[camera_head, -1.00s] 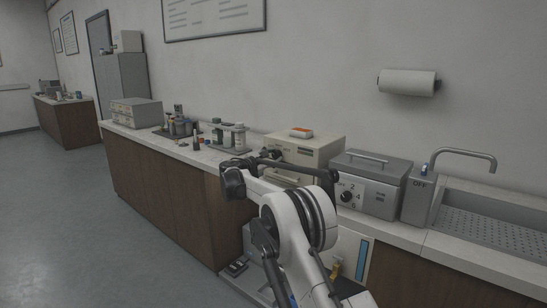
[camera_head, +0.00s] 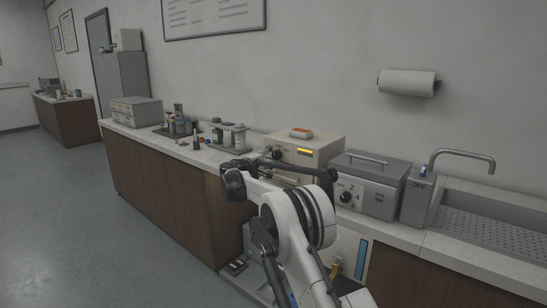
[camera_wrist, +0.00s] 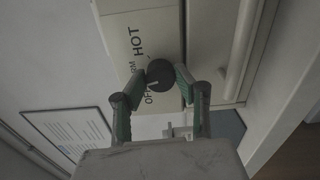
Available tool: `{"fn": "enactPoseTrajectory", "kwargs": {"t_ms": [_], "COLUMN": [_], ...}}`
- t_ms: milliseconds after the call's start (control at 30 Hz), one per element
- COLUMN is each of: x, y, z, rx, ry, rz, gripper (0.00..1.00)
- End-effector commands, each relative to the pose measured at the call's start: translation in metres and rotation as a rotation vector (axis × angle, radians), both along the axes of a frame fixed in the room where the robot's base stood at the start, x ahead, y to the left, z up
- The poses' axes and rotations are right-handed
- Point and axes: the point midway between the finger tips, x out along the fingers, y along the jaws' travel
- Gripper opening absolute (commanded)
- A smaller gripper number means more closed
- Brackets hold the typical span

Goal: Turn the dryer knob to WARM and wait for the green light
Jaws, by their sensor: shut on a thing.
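In the head view the knob (camera_head: 277,155) is small, and my arm covers the dryer's lower front.
A grey box (camera_head: 372,183) with a numbered dial stands right of the dryer, then a grey unit marked OFF (camera_head: 418,198) and a sink (camera_head: 495,225).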

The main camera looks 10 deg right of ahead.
Motion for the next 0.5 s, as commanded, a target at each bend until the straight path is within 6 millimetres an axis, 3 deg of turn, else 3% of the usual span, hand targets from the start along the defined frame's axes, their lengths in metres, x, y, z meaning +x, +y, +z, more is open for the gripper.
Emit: {"fn": "enactPoseTrajectory", "kwargs": {"t_ms": [500], "x": [-0.0001], "y": [0.0002], "z": [-0.0006], "rx": [0.131], "ry": [-0.155], "rz": [0.0], "gripper": [0.02]}}
